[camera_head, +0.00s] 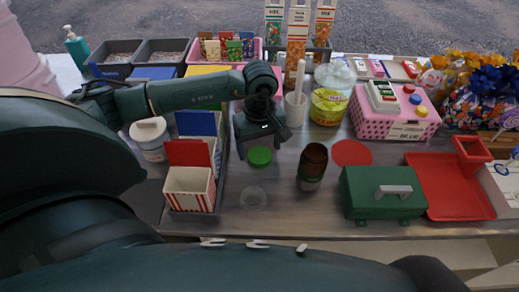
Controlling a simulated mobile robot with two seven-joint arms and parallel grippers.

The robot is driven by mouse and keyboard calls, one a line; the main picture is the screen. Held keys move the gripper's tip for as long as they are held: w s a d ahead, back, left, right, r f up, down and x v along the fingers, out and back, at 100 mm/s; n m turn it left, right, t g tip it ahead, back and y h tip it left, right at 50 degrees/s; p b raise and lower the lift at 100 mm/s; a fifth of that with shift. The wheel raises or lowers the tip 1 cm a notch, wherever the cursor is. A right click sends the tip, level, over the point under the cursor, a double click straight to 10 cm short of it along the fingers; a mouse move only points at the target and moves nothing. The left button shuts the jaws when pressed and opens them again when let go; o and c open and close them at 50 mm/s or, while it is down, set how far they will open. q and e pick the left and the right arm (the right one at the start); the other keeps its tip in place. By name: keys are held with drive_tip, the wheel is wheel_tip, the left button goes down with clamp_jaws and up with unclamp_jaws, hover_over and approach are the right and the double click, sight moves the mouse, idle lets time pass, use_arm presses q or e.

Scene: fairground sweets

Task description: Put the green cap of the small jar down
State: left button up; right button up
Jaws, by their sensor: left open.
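The green cap (260,156) shows just below my left gripper (262,140), which is open and points down over the counter. The cap looks flat and level, apart from the jar. I cannot tell whether it touches the counter or a fingertip, as the gripper body hides its far side. A small dark brown jar (313,160) with a green band low down stands to the right of the cap. A pale clear disc (253,197) lies on the counter in front of the cap. My right gripper is not in view.
A striped popcorn box (190,188) stands in a grey tray to the left. A white mortar (295,109) with a pestle is behind the jar. A red disc (351,153) and a green box (383,192) with a handle are to the right. The counter's front middle is clear.

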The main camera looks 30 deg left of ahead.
sight(260, 155)
use_arm(q)
wheel_tip(260, 155, up, 10)
drive_tip(key=b, duration=0.1)
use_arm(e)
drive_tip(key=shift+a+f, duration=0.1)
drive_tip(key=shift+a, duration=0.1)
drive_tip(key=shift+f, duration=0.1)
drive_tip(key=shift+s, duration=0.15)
